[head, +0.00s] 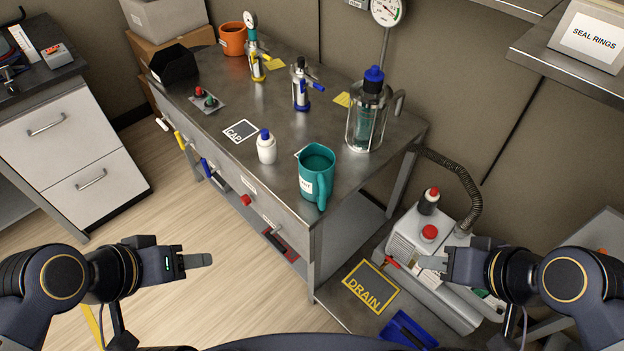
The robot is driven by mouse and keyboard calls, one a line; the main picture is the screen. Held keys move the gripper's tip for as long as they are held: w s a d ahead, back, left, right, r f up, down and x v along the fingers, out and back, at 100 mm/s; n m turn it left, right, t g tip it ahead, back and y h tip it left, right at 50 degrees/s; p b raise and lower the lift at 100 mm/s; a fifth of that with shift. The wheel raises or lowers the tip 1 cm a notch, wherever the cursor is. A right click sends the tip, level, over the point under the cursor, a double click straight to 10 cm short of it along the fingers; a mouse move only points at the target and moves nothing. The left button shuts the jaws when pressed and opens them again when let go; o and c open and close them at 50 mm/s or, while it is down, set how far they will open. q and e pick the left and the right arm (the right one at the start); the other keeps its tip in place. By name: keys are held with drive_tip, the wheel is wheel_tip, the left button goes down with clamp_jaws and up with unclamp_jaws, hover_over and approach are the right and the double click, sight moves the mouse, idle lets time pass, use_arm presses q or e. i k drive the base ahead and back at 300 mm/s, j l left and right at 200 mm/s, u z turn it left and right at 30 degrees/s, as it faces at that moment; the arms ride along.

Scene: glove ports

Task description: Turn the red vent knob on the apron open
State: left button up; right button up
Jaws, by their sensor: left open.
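The red vent knob (246,200) sits on the front apron (228,192) of the steel bench, toward its near right end, with a small white label above it. Its exact turn angle is too small to read. My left gripper (207,260) is open and empty, in front of the bench, below and left of the knob in the picture and apart from it. My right gripper (424,263) is at the right, over the pump area and away from the knob. Its fingers overlap in this view, so its opening is unclear. I see nothing held in it.
Other apron fittings are a yellow handle (180,140), a blue handle (204,167) and a red-edged dark piece (281,246). A teal mug (317,172) stands near the bench edge above the knob. A pump (410,240) stands at the right. Floor before the apron is clear.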

sight(247, 200)
drive_tip(key=j+u, duration=0.35)
drive_tip(key=j, duration=0.15)
drive_tip(key=i+j+u, duration=0.15)
drive_tip(key=i+u, duration=0.3)
drive_tip(key=k, duration=0.1)
